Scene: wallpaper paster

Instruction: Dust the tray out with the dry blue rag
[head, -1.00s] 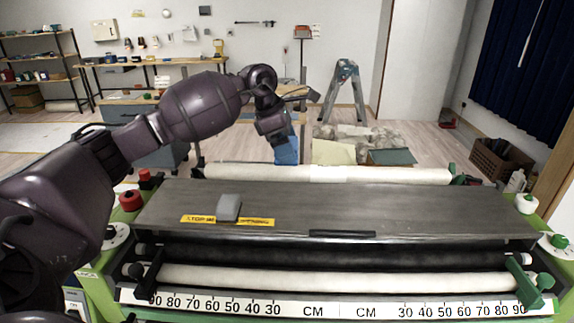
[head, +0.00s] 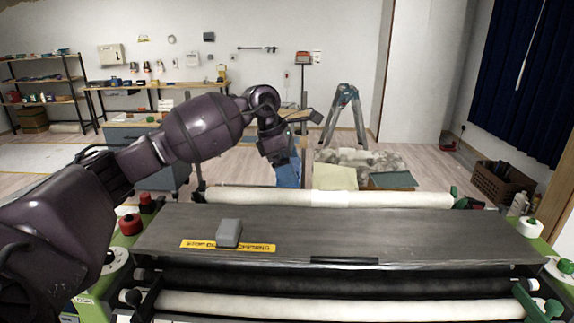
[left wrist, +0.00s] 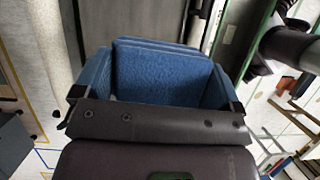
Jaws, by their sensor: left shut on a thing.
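My left gripper (head: 284,160) is shut on the blue rag (head: 288,176), which hangs below it just behind the rear white roller of the pasting machine. In the left wrist view the rag (left wrist: 160,75) shows as a thick folded blue block between the fingers. The tray cannot be made out clearly. My right gripper is not in view.
A grey block (head: 228,232) sits on the cover beside a yellow warning strip. The rear roller (head: 400,200) spans the machine's back edge. Behind it are a stepladder (head: 345,115), flat sheets and a brown crate (head: 500,182). The air above the cover's right half is clear.

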